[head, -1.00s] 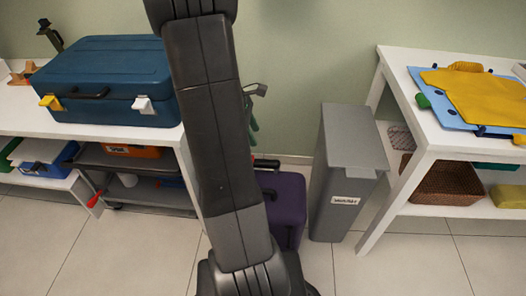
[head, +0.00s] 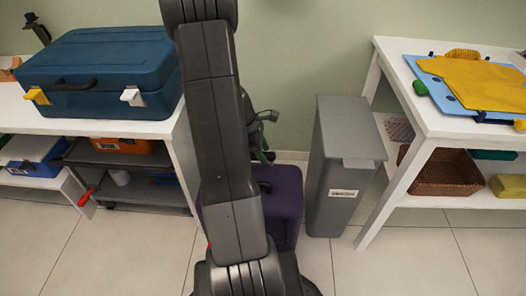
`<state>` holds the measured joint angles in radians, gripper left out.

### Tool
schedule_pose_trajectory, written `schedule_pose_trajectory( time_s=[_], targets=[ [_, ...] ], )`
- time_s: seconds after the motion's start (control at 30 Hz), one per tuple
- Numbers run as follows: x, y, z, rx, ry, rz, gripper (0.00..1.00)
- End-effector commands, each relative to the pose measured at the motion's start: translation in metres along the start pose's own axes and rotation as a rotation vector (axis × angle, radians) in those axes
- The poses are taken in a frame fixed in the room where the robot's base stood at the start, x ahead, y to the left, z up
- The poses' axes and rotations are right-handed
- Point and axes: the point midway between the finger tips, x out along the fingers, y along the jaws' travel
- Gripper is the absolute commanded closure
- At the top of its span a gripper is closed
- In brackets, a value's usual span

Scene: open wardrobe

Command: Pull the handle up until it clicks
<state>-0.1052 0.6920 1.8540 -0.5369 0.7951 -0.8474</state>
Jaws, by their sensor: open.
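A purple suitcase (head: 284,208) stands upright on the floor against the wall, partly hidden behind my arm. A dark carry handle (head: 265,187) shows on its upper part. A dark bar at its top edge is mostly covered by my gripper, so I cannot tell how far it is raised. My gripper (head: 263,156) is partly hidden by my arm. Its green fingers point down at the suitcase's top. It is open, and I cannot tell whether it touches the bar.
A grey bin (head: 338,190) stands close to the suitcase's right. A white table (head: 385,75) is farther right. At left, a white bench (head: 60,121) bears a blue case (head: 105,65), with a dark cart (head: 135,188) below. The front floor is clear.

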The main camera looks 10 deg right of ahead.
Motion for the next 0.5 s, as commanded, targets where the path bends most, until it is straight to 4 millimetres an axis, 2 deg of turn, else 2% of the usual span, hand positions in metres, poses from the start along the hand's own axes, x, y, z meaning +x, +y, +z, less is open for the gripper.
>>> schedule_pose_trajectory(
  time_s=[0.07, 0.3, 0.5],
  targets=[
    [-0.0002, 0.0, 0.0, 0.0, 0.0, 0.0, 0.51],
    [-0.0003, 0.0, 0.0, 0.0, 0.0, 0.0, 0.98],
    [-0.0016, 0.0, 0.0005, 0.0, 0.0, 0.0, 1.0]
  ],
)
